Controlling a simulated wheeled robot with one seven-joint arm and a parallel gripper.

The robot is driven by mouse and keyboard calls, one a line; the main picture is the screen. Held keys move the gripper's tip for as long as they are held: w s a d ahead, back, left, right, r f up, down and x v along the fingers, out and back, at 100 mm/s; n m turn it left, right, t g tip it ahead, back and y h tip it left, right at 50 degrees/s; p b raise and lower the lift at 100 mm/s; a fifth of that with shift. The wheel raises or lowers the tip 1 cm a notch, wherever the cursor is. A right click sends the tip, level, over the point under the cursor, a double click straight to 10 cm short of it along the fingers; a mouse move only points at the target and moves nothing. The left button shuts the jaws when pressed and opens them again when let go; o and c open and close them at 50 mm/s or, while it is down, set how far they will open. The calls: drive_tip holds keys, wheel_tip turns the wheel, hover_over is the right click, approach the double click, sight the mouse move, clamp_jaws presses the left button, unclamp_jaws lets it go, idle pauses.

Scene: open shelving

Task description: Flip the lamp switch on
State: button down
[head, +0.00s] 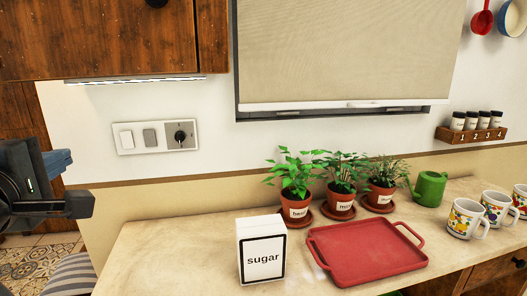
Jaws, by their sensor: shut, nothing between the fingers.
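A switch plate (155,149) is fixed to the white wall above the counter. It has a white rocker switch (126,140) at left, a grey rocker switch (150,137) in the middle and a black round knob (180,135) on a grey square at right. A lamp strip (135,80) runs under the wooden cabinet; I cannot tell for sure whether it is lit. My gripper (82,204) is black, at the left edge, left of and lower than the plate and apart from it in the picture. It is shut and empty. Part of it is cut off.
The wooden cabinet (110,40) overhangs the plate. On the counter (165,240) stand a sugar box (262,255), a red tray (365,250), three potted herbs (340,195), a green watering can (430,188) and mugs (465,220). The wall around the plate is clear.

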drive_tip(key=s+d+f+m+g+y+b, duration=0.1)
drive_tip(key=d+f, duration=0.6)
drive_tip(key=f, duration=0.4)
drive_tip(key=d+f+m+g, duration=0.1)
drive_tip(key=d+f, duration=0.6)
drive_tip(key=f, duration=0.4)
drive_tip(key=s+d+f+m+g, duration=0.1)
drive_tip(key=s+d+f+m, duration=0.55)
drive_tip(key=d+f, duration=0.65)
drive_tip(key=s+d+f+m+h+b, duration=0.2)
drive_tip(key=s+d+m, duration=0.3)
drive_tip(key=s+d, duration=1.15)
drive_tip(key=s+d+r+m+h, duration=0.1)
drive_tip(key=s+d+r+m, duration=0.1)
drive_tip(key=s, duration=0.2)
drive_tip(key=s+d+r+m+h, duration=0.1)
drive_tip(key=s+d+r+m, duration=0.1)
drive_tip(key=s, duration=0.3)
drive_tip(key=s+d+r+m+t, duration=0.1)
drive_tip(key=s+d+r+m, duration=0.2)
drive_tip(key=s+d, duration=0.1)
drive_tip(key=shift+s+r+h+b, duration=0.2)
drive_tip(key=shift+s+h+b, duration=0.15)
drive_tip(key=shift+s, duration=0.4)
drive_tip(key=shift+d, duration=0.1)
